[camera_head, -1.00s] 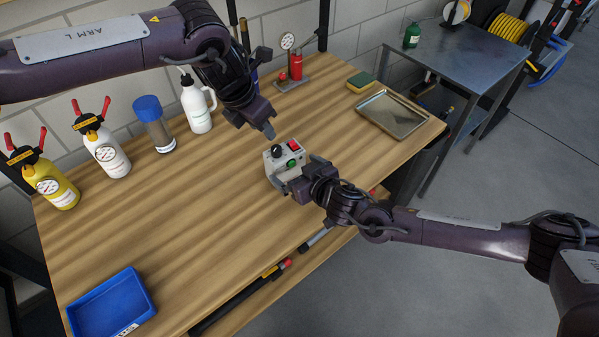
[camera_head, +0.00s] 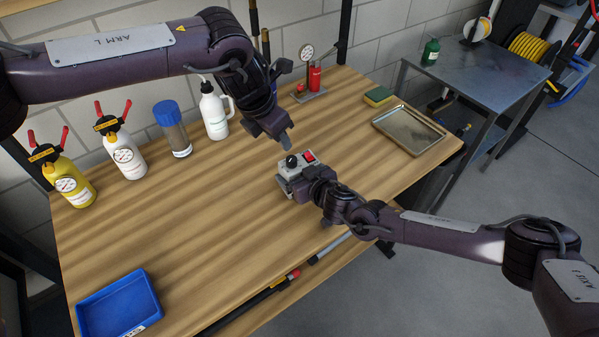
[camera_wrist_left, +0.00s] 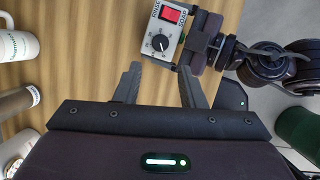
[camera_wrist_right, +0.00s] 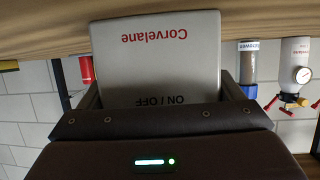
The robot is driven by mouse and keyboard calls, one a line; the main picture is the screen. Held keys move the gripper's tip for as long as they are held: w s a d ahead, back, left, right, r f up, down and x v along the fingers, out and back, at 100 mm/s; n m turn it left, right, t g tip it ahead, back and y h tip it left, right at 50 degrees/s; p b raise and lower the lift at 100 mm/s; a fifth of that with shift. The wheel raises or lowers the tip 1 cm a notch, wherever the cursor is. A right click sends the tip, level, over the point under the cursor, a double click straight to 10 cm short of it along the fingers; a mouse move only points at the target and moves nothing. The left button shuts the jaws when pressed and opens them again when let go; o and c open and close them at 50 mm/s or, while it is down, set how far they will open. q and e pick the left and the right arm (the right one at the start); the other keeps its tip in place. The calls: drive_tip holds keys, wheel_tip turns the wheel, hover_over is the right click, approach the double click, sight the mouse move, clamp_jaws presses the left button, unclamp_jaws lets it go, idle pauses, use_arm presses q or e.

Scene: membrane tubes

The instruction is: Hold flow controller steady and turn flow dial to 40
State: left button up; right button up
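The flow controller (camera_head: 289,174), a grey box, sits on the wooden table with a red switch (camera_head: 310,156) and a black flow dial (camera_head: 291,160) on top. In the left wrist view the dial (camera_wrist_left: 160,43) has a white pointer line; its scale numbers are too small to read surely. My right gripper (camera_head: 305,183) is shut on the controller from the near right, its fingers flanking the box, which fills the gap in the right wrist view (camera_wrist_right: 157,60). My left gripper (camera_head: 286,143) is open and empty just above and behind the dial; its fingers (camera_wrist_left: 160,88) point towards it, apart from it.
Spray bottles (camera_head: 68,182), a blue-capped jar (camera_head: 175,130) and a white jug (camera_head: 215,112) line the back left. A gauge stand (camera_head: 308,94), a sponge (camera_head: 378,96) and a metal tray (camera_head: 408,130) are at back right. A blue bin (camera_head: 118,305) stands front left.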

sight(291, 158)
use_arm(q)
drive_tip(key=shift+o, duration=0.2)
use_arm(e)
drive_tip(key=c, duration=0.4)
use_arm(q)
drive_tip(key=shift+o, duration=1)
drive_tip(key=w+d+r+n+g+y, duration=0.1)
drive_tip(key=d+n, duration=0.1)
drive_tip(key=n, duration=0.9)
drive_tip(key=w+d+r+n+g+y, duration=0.1)
drive_tip(key=w+r+n+g+y, duration=0.1)
drive_tip(key=n, duration=0.9)
wheel_tip(291, 158, down, 12)
drive_tip(key=shift+s+f, duration=0.1)
